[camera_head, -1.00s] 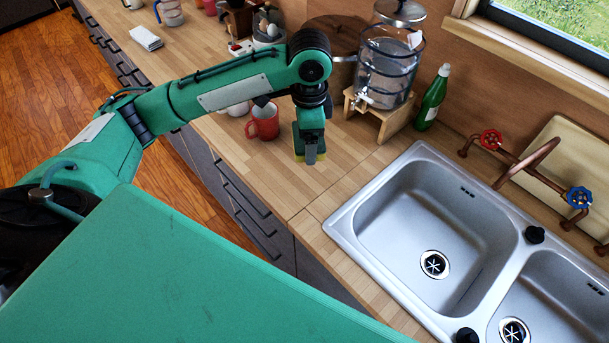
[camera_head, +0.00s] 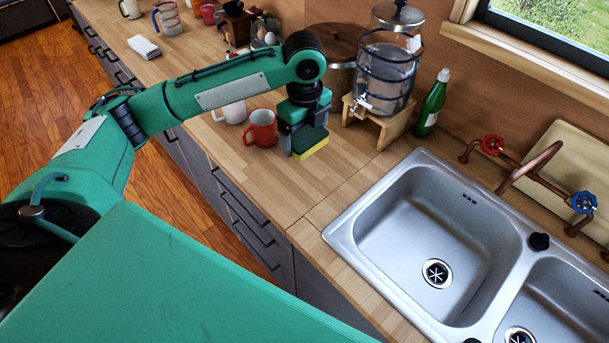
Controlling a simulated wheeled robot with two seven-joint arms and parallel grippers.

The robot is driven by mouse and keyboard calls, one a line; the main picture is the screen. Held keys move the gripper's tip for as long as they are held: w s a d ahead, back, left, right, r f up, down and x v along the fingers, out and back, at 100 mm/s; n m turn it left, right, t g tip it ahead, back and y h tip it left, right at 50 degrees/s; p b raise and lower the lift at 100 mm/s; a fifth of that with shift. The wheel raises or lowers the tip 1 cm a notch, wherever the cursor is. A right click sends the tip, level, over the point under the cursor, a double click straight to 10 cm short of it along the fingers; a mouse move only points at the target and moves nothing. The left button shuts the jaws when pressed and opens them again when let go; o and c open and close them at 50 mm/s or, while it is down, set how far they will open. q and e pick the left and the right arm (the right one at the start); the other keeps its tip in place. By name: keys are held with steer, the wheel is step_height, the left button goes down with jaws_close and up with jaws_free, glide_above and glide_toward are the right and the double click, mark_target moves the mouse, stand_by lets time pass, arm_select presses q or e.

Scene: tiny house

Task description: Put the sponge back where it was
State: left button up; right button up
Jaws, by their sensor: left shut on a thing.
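My left gripper (camera_head: 301,133) reaches in from the left and points down over the wooden counter. It is shut on the sponge (camera_head: 311,147), which is green with a yellow underside. The sponge is between the red mug and the stand of the glass dispenser. The gripper hides part of the sponge, and I cannot tell whether the sponge touches the counter. My right gripper is not in view.
A red mug (camera_head: 262,129) stands just left of the gripper, with a white mug (camera_head: 232,112) behind it. The glass dispenser (camera_head: 386,75) on its wooden stand, a green bottle (camera_head: 432,103) and the steel sink (camera_head: 436,215) are to the right. Counter in front is clear.

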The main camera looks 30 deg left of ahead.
mark_target(304, 183)
arm_select(q)
step_height(304, 183, down, 15)
steer(key=shift+r+p, duration=0.1)
steer(key=shift+p, duration=1.05)
steer(key=o, duration=0.9)
step_height(304, 183, up, 12)
steer(key=b, duration=0.2)
steer(key=shift+b, duration=0.4)
